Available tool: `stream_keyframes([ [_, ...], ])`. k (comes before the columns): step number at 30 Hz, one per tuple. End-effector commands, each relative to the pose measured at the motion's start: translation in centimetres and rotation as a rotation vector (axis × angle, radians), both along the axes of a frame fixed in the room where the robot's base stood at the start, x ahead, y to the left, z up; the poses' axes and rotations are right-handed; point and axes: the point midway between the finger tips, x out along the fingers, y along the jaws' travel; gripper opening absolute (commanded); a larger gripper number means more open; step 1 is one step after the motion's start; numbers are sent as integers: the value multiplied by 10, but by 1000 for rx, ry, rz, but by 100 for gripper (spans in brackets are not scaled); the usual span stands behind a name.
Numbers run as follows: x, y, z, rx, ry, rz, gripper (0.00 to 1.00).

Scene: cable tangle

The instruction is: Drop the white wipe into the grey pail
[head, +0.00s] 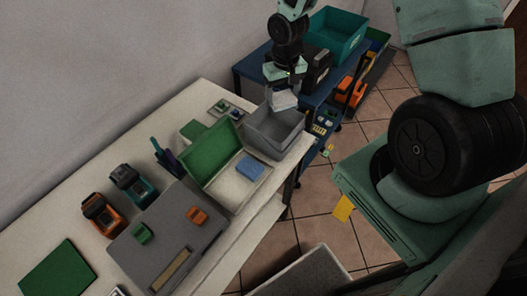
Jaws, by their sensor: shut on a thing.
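The white wipe (284,99) is a small pale block of cloth at the end of my gripper (284,86). My gripper points down and is shut on the wipe. The grey pail (270,132) is an open box at the far right end of the white bench. The wipe hangs over the pail's back part, near its rim. I cannot tell from this view how far above the rim it is. The pail's inside looks empty where I can see it.
A green-lidded white box (236,188) with a blue cloth (250,167) stands next to the pail. A blue cart (312,88) with a teal bin (338,35) is behind it. Orange (103,214) and teal (133,185) devices and a grey board (150,258) occupy the nearer bench.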

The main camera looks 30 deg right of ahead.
Motion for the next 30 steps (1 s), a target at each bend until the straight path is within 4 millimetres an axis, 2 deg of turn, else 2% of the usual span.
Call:
stream_keyframes([
  [3, 2, -5, 3, 0, -2, -13, 52],
  [8, 2, -6, -6, -1, 0, -14, 52],
  [21, 2, -6, -53, -1, -1, -14, 52],
  [30, 2, -6, -55, -1, -1, -14, 52],
])
